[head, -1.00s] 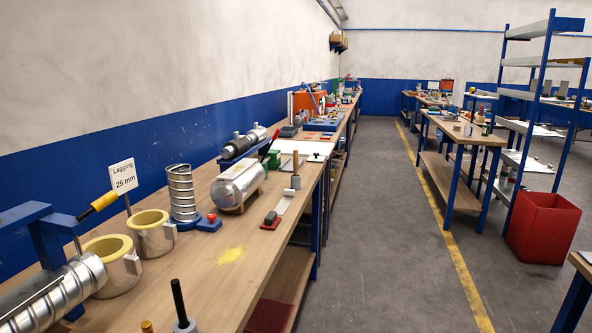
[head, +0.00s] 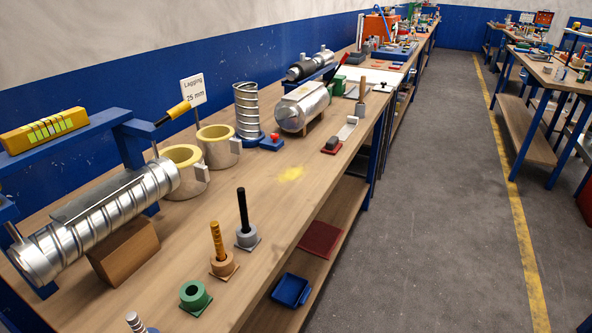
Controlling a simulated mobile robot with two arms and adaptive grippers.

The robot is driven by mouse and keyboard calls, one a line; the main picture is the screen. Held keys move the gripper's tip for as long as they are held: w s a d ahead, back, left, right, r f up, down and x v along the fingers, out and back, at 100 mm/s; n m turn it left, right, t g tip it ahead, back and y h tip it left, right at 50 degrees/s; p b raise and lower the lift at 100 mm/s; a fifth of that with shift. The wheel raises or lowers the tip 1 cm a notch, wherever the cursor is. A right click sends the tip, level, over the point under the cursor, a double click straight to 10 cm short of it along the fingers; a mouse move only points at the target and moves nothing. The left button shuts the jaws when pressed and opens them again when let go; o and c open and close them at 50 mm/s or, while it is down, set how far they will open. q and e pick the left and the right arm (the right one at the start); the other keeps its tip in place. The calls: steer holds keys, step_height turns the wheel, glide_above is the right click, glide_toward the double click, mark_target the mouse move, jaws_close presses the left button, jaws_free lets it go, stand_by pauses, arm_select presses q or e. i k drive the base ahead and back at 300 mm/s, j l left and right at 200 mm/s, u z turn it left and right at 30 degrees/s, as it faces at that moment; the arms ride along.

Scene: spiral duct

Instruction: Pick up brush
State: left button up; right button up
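No thing in the head view shows clearly as a brush. A small dark block (head: 332,143) on a red pad lies near the front edge of the long wooden workbench (head: 262,210). Behind it a wooden handle (head: 361,88) stands upright in a grey holder; I cannot tell whether either is the brush. A yellow patch (head: 290,174) of powder lies on the bench in front of the block. Neither of my grippers is in view.
A spiral duct (head: 95,225) rests on a wooden block at the left. Lagging rings (head: 218,147), a coil (head: 247,112) and a metal cylinder (head: 303,106) stand along the bench. Upright tools (head: 243,212) stand near its front. The grey aisle (head: 430,220) at the right is clear.

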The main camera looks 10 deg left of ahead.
mark_target(364, 78)
steer(key=i+l+u, duration=0.1)
steer(key=i+l, duration=0.7)
steer(key=i, duration=0.05)
